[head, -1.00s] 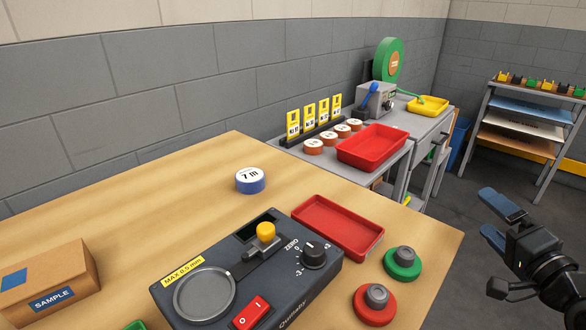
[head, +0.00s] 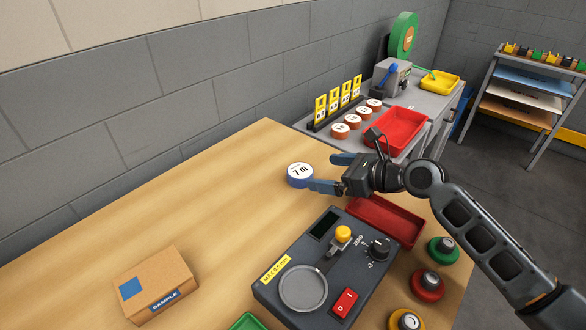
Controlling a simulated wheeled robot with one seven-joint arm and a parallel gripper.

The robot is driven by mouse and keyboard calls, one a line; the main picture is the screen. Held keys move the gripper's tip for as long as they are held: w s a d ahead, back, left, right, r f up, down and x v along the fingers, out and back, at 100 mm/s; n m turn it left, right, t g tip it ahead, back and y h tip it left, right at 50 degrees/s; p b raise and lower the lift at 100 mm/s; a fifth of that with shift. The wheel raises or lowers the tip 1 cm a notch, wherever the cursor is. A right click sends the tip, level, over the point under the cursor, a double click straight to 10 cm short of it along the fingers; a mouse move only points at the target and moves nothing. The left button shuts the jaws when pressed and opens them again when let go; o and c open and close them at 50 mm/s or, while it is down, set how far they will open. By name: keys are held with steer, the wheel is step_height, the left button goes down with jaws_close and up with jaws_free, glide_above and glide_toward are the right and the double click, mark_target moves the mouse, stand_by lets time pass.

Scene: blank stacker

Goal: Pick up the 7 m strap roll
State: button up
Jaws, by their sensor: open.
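The 7 m strap roll (head: 299,175) is a short blue cylinder with a white top label reading "7 m". It lies flat on the wooden table (head: 190,210) near the far edge. My gripper (head: 329,172) reaches in from the right with its blue fingers pointing left toward the roll. It is open, with one finger at the roll's near right side and the other farther back to the right. I cannot tell whether the near finger touches the roll.
A dark gauge box (head: 325,270) with a yellow knob stands in front of the gripper. A red tray (head: 400,222) lies partly under my arm. A cardboard sample box (head: 158,285) is at left. Green (head: 442,250) and red (head: 428,286) weights stand at right. The table's left middle is clear.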

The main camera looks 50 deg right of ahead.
mark_target(303, 171)
steer(key=shift+w+a+f, duration=0.15)
steer(key=shift+w+a, duration=0.2)
steer(key=shift+w, duration=0.05)
steer(key=shift+x, duration=1.05)
steer(key=shift+a+p+x, duration=0.15)
steer(key=shift+p+x, duration=0.05)
steer(key=shift+x, duration=0.55)
steer(key=shift+a+p+x, duration=0.15)
steer(key=shift+a+x, duration=0.05)
steer(key=shift+x, duration=1.55)
steer(key=shift+d, duration=0.1)
steer(key=c, duration=1.1)
